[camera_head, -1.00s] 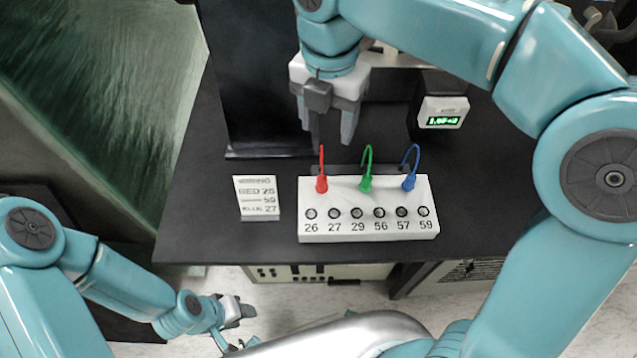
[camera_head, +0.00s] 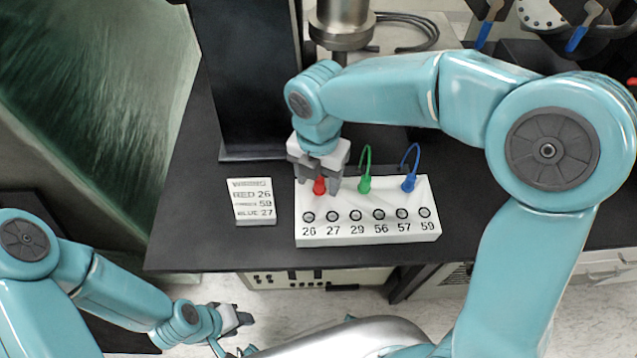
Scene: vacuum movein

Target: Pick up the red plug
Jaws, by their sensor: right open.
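The red plug (camera_head: 320,186) stands in the back row of the white socket box (camera_head: 368,237), at its left end. Its red cable is hidden behind my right gripper. My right gripper (camera_head: 320,187) is open and pointing down, with its fingers on either side of the red plug; I cannot tell whether they touch it. The green plug (camera_head: 364,184) and the blue plug (camera_head: 409,183) stand to the right in the same row. My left gripper (camera_head: 240,318) is at the lower left, low beyond the table's front edge, and its jaw state is unclear.
A warning card (camera_head: 254,201) lies left of the box, reading red 26 and blue 27. The box front has numbered sockets. The black table (camera_head: 200,235) is clear around the card. A dark upright panel (camera_head: 247,80) and a metal cylinder (camera_head: 343,28) stand behind.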

